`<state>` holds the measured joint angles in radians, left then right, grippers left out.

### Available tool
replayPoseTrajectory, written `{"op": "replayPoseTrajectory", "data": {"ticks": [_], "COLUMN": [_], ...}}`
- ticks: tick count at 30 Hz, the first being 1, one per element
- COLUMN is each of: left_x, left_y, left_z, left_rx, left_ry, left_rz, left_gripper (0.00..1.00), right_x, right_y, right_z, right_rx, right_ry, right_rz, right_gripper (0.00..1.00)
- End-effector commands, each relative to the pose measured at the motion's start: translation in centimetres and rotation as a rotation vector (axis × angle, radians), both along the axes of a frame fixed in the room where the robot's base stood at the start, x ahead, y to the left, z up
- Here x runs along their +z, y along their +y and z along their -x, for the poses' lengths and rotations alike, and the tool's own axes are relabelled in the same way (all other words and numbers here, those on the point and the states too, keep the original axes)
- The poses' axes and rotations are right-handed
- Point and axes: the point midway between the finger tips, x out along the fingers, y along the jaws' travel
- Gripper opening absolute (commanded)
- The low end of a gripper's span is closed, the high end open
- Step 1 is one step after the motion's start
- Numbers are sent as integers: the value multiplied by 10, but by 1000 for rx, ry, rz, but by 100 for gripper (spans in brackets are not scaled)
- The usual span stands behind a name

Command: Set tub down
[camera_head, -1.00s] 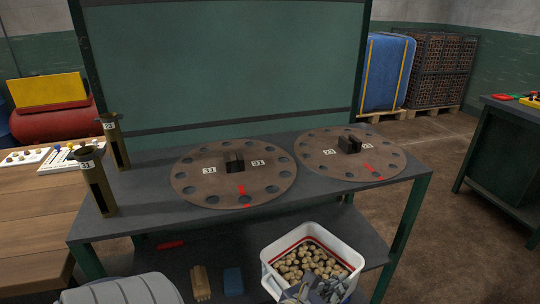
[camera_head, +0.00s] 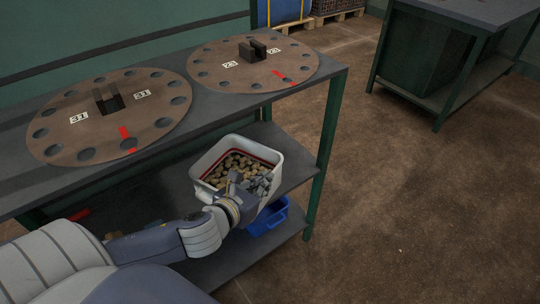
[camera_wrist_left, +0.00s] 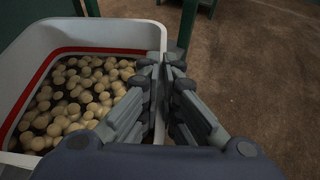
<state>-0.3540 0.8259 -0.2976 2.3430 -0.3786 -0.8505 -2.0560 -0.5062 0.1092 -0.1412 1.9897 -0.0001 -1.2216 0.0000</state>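The white tub (camera_head: 240,143) has a red stripe inside and holds many small tan pieces. In the head view it is at the lower shelf (camera_head: 292,168) of the bench; whether it rests there or hangs just above, I cannot tell. My left gripper (camera_head: 247,184) is at the tub's near right side. In the left wrist view, the fingers (camera_wrist_left: 167,68) close on the tub's wall (camera_wrist_left: 112,33), one on the inside and one on the outside. The arm hides part of the tub's near side. My right gripper is not in view.
Two round brown boards with holes, one (camera_head: 75,142) on the left and one (camera_head: 222,72) on the right, lie on the bench top. A blue bin (camera_head: 268,217) stands below the tub. Open floor lies right, with a green bench (camera_head: 430,75) behind it.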

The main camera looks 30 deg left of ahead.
Motion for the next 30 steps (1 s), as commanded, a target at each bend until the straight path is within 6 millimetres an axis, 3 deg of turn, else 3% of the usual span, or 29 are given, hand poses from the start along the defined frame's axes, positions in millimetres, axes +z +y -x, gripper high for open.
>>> {"op": "replayPoseTrajectory", "data": {"ticks": [15,26,30], "left_x": [-5,-8,-24], "left_y": [23,30,29], "left_z": [-97,-123,-122], "left_rx": [0,-1,-1], "left_ry": [-12,-10,-5], "left_rz": [-1,-1,1], "left_gripper": [0,0,0], "right_x": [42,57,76], "right_y": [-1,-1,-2], "right_z": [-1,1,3], "right_rx": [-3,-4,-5], "right_ry": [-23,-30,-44], "right_rz": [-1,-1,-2], "right_gripper": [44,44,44]}}
